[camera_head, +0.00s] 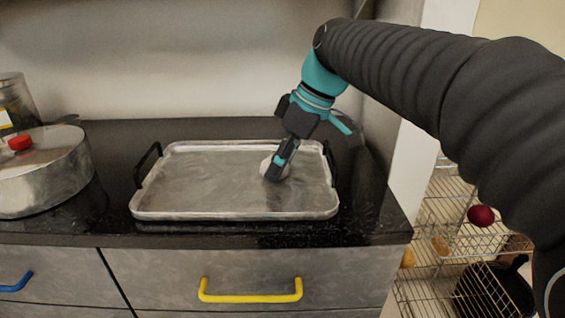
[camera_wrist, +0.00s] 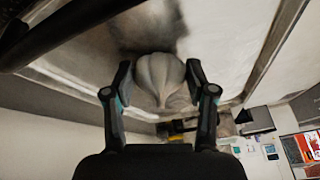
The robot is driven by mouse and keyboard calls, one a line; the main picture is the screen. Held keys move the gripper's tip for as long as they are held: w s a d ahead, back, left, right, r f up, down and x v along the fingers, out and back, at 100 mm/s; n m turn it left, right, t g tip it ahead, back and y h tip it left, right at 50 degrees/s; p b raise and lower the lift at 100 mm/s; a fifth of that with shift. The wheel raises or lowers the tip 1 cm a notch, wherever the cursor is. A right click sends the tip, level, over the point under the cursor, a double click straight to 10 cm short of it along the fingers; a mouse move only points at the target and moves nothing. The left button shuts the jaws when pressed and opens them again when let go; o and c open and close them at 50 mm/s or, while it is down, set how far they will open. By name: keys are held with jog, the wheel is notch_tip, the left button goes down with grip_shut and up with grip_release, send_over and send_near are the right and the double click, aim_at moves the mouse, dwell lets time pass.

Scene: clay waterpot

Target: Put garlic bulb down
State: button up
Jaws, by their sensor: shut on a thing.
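The garlic bulb (camera_head: 268,166) is pale and rounded, at the right part of a metal tray (camera_head: 200,207) with black handles. My gripper (camera_head: 278,168) reaches down over the tray and is shut on the bulb, hiding part of it in the head view. In the wrist view the garlic bulb (camera_wrist: 160,78) sits between the two fingers of my gripper (camera_wrist: 160,88), with the tray surface close behind it. The bulb is at or just above the tray; I cannot tell whether it touches.
A round metal pot (camera_head: 45,175) with a red knob stands at the left on the black counter (camera_head: 110,210). A glass jar (camera_head: 15,100) is behind it. A wire rack (camera_head: 440,225) stands at the right. The tray's left and middle are bare.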

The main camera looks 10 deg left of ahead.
jog(key=shift+f, duration=0.2)
jog(key=o, duration=1.1)
jog(key=shift+c, duration=0.2)
jog(key=shift+r, duration=0.1)
jog(key=p+v, duration=0.1)
jog(key=v, duration=1.1)
jog(key=shift+p, duration=0.3)
jog(key=shift+r, duration=0.15)
